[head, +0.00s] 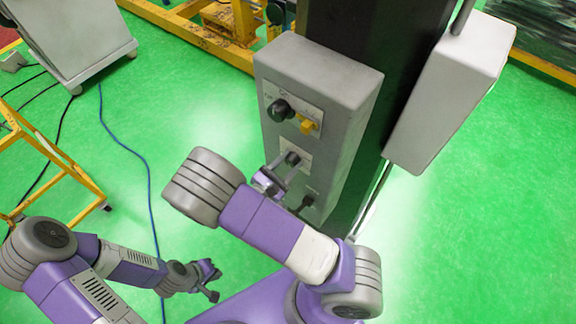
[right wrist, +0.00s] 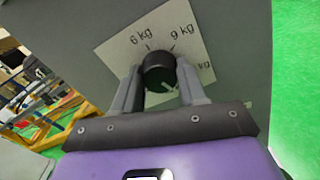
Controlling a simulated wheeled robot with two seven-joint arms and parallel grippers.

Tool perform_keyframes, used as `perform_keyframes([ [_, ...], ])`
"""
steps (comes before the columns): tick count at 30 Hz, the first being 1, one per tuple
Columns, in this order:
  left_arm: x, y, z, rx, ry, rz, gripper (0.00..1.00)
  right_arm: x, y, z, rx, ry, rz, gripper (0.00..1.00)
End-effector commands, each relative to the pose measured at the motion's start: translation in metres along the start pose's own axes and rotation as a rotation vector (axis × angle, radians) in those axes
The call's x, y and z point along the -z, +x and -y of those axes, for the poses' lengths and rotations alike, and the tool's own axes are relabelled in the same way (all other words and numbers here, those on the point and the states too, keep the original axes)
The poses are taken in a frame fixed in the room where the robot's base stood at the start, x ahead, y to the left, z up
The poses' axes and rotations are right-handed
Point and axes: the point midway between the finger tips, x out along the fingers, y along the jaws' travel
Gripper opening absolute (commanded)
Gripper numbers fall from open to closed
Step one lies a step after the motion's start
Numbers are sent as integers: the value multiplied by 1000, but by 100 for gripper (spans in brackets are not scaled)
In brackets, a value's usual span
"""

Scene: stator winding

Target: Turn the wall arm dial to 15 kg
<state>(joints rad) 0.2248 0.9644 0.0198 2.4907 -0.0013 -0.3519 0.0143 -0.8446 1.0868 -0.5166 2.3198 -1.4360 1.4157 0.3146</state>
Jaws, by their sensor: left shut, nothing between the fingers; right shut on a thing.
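The dial is a round black knob (right wrist: 158,70) on a pale plate (right wrist: 125,38) in the right wrist view. The plate reads "6 kg" and "9 kg" at the top, and a label ending in "kg" at the right is partly covered by a finger. A light line on the knob's face points to the lower right; its exact reading is unclear. My right gripper (right wrist: 160,82) is shut on the knob, one finger on each side. In the head view the right gripper (head: 277,176) is at the grey box's middle plate. My left gripper (head: 212,277) is shut and empty, low over the floor.
The grey control box (head: 318,75) is on a dark column (head: 375,35). It also carries a black knob (head: 279,109), a yellow switch (head: 308,123) and a lower black fitting (head: 306,202). A white box (head: 455,85) hangs at the right. Yellow frames stand left and behind.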

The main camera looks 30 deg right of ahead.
Motion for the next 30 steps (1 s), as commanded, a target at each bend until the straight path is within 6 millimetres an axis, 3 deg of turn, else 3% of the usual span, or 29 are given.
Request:
perform_keyframes([
  [12, 1, 18, 7, 0, 0, 0, 0, 1, 0, 0, -1, 273, 0, 11],
  [30, 1, 22, 8, 0, 0, 0, 0, 0, 0, 0, 0, 350, 0, 11],
])
